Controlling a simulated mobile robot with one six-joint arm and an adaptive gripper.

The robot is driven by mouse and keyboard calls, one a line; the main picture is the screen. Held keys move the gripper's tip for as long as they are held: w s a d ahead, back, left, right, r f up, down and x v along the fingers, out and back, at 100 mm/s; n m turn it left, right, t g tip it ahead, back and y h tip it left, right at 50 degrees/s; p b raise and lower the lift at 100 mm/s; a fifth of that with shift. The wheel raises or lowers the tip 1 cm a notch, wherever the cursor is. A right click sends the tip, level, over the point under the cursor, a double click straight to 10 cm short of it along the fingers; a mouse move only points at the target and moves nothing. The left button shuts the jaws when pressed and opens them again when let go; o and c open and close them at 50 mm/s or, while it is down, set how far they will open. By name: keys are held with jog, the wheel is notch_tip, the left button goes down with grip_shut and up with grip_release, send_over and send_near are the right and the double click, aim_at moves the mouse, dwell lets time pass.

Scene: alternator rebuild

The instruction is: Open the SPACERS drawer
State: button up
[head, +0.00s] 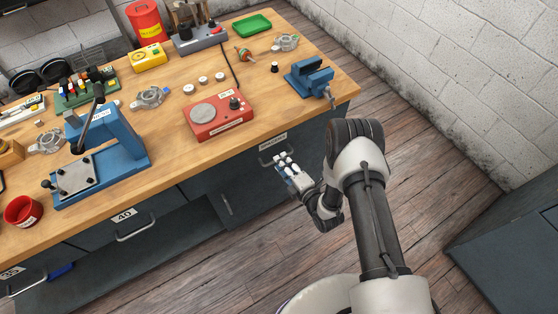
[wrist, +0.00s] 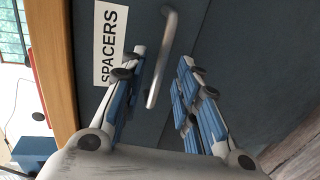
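The SPACERS drawer (head: 252,160) is a dark grey-blue drawer under the right end of the workbench, and its front looks closed. Its white label (wrist: 111,38) reads SPACERS in the wrist view, beside a light metal bar handle (wrist: 164,50). My gripper (head: 284,160) is in front of this drawer, with blue and white fingers. In the wrist view my gripper (wrist: 163,66) is open, and the handle appears between the fingertips, nearer the left one. I cannot tell whether a finger touches it. In the head view the fingers partly hide the handle.
The wooden benchtop (head: 180,170) overhangs the drawer. A red box (head: 218,117) and a blue vise (head: 310,76) stand on it near the edge. Another drawer handle (head: 136,232) is further left. The wooden floor (head: 270,250) before the bench is clear.

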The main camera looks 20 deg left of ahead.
jog(key=shift+b+x, duration=0.35)
jog(key=shift+x, duration=1.35)
jog(key=shift+c, duration=0.5)
grip_shut()
